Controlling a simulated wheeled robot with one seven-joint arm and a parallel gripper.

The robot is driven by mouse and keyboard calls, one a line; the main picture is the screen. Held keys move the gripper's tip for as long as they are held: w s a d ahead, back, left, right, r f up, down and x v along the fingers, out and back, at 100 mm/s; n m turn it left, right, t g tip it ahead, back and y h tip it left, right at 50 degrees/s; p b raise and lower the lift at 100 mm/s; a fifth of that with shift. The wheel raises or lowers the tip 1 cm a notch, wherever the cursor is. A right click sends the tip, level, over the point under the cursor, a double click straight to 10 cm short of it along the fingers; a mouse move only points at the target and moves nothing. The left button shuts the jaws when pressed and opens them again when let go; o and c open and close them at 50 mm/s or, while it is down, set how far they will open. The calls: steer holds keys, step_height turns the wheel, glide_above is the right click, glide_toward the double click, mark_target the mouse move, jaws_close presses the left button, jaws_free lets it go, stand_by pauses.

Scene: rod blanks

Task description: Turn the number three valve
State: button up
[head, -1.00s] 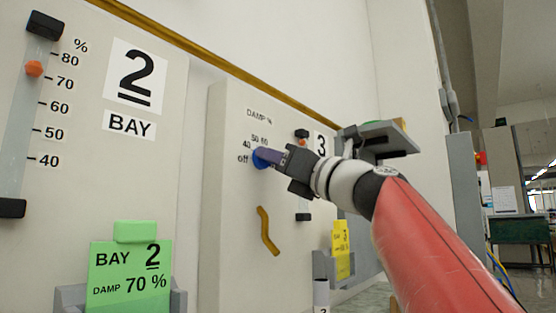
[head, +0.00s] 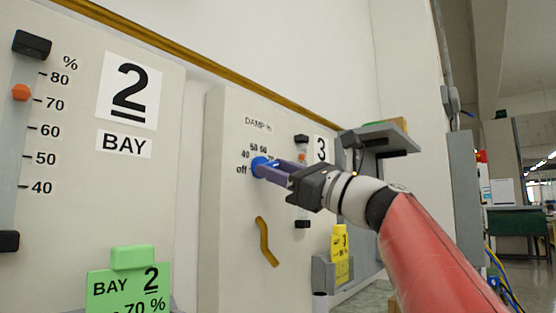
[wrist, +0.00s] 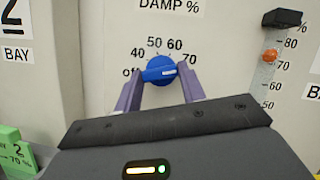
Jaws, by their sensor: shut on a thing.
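The blue valve knob (head: 260,166) is on the grey panel marked 3, below the "DAMP %" heading. In the wrist view the knob (wrist: 159,70) sits inside an arc of marks from off through 40, 50 and 60 to 70. The white line on its bar is at the right, near the 70 side; the exact reading is hard to tell. My gripper (wrist: 160,82) is shut on the knob, one purple finger on each side. In the head view my gripper (head: 270,168) reaches the knob from the right, partly covering the dial marks.
The slider gauge (wrist: 270,56) is beside the dial. A shelf (head: 378,138) projects above my wrist. The bay 2 panel (head: 170,190) is left.

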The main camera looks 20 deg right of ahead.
steer(key=shift+w+d+r+n+g+y+p, duration=0.15)
steer(key=shift+n+g, duration=0.85)
steer(key=shift+n, duration=1.5)
steer(key=shift+s+r+n+g+y+p, duration=0.15)
steer(key=shift+n+g, duration=0.85)
steer(key=shift+n, duration=1.5)
steer(key=shift+w+d+n+g+p, duration=0.15)
steer(key=shift+n+g, duration=0.85)
steer(key=shift+n, duration=1.8)
steer(key=o, duration=1)
steer(key=shift+a, duration=0.1)
steer(key=v, duration=0.8)
steer(key=shift+r, duration=0.15)
